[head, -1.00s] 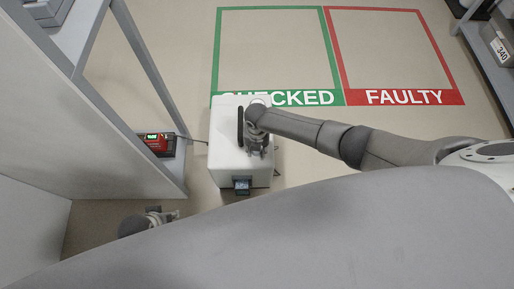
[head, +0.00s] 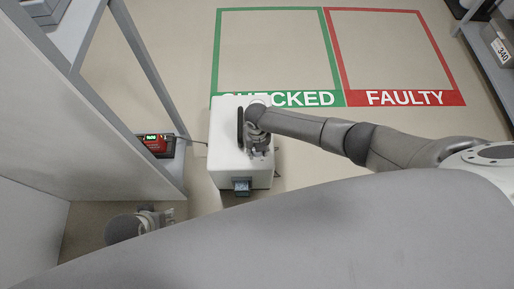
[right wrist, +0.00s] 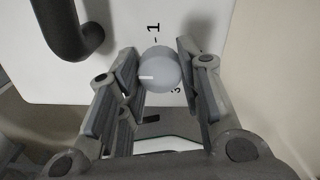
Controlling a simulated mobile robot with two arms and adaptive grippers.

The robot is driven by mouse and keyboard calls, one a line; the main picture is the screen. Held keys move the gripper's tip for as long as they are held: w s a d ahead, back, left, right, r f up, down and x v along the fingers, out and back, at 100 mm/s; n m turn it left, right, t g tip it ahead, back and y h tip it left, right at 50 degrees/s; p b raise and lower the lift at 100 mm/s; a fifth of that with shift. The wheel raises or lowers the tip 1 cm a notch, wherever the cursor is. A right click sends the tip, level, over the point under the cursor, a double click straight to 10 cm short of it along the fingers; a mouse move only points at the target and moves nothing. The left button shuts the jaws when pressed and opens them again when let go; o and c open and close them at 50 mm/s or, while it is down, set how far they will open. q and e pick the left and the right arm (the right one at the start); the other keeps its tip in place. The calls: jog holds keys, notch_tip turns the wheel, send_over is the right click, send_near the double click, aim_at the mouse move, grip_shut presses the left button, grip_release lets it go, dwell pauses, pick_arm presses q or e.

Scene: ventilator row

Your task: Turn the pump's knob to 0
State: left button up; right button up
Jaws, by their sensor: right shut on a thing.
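The pump (head: 224,160) is a white box on the floor with a dark handle (head: 240,128) on top and a small blue screen (head: 242,187) at its near end. My right gripper (head: 259,150) is over its top, at the right of the handle. In the right wrist view a round grey knob (right wrist: 158,72) sits between the fingers of this gripper (right wrist: 160,65), which is shut on it. The knob's white line points left. A "1" shows above it; another number below is partly hidden. My left gripper (head: 168,216) is at lower left, away from the pump; its jaw opening is unclear.
A grey shelf frame (head: 150,90) stands left of the pump, with a red device (head: 157,143) on its low shelf. Green CHECKED (head: 218,50) and red FAULTY (head: 440,50) floor squares lie beyond, both empty. Another shelf (head: 485,50) stands at far right.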

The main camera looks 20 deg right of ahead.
jog(key=o, duration=1)
jog(key=shift+o, duration=0.2)
notch_tip(320, 180, up, 12)
jog(key=shift+f, duration=0.1)
dwell(0.5)
